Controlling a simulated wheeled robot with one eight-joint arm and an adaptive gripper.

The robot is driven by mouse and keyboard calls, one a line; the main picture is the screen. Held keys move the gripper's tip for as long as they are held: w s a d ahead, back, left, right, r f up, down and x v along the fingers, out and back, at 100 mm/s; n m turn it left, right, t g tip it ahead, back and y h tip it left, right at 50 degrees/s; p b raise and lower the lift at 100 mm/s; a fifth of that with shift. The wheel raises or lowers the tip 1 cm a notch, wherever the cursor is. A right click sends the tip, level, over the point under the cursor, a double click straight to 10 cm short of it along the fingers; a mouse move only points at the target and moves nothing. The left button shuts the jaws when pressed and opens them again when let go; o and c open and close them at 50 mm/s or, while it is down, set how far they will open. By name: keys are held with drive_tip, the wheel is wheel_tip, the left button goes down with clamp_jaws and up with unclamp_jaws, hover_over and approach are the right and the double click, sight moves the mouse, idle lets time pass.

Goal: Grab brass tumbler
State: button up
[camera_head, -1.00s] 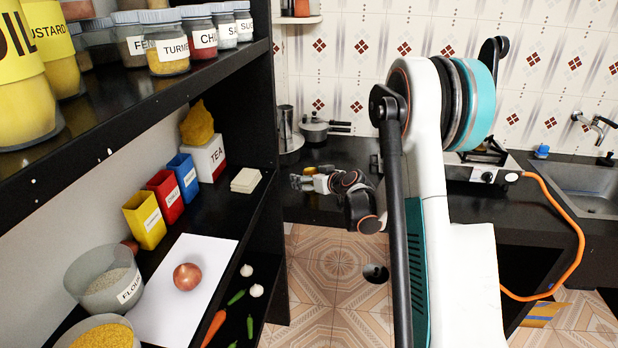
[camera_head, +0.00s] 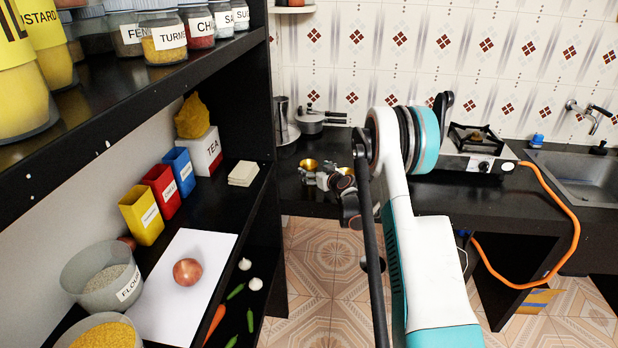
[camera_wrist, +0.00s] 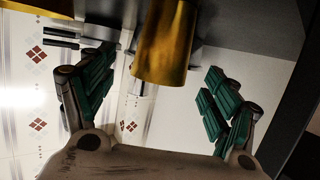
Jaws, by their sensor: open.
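A brass tumbler (camera_wrist: 165,45) shows large in the wrist view, at the top middle. Its lower end reaches to between my two green-padded fingers. My gripper (camera_wrist: 160,74) is open, with clear space on both sides of the tumbler and no finger seen touching it. In the head view a shiny brass tumbler (camera_head: 309,163) stands on the dark counter just behind my gripper (camera_head: 311,177), which partly hides it. A second brass piece (camera_head: 329,167) shows just to its right. I cannot tell which one the wrist view shows.
A lidded pot (camera_head: 311,122) and a steel vessel (camera_head: 282,118) stand behind on the counter (camera_head: 290,205). The black shelf unit (camera_head: 262,195) rises close at left. A gas stove (camera_head: 470,160) with an orange hose (camera_head: 577,225) and a sink (camera_head: 585,180) are at right.

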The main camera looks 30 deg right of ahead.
sight(308, 164)
drive_tip(key=b+x, duration=0.1)
drive_tip(key=x, duration=0.1)
drive_tip(key=b+x, duration=0.1)
drive_tip(key=x, duration=0.2)
drive_tip(key=shift+s+a+f, duration=0.1)
drive_tip(key=shift+s+f, duration=0.05)
drive_tip(key=shift+f, duration=0.05)
drive_tip(key=shift+w, duration=0.35)
drive_tip(key=c, duration=1.2)
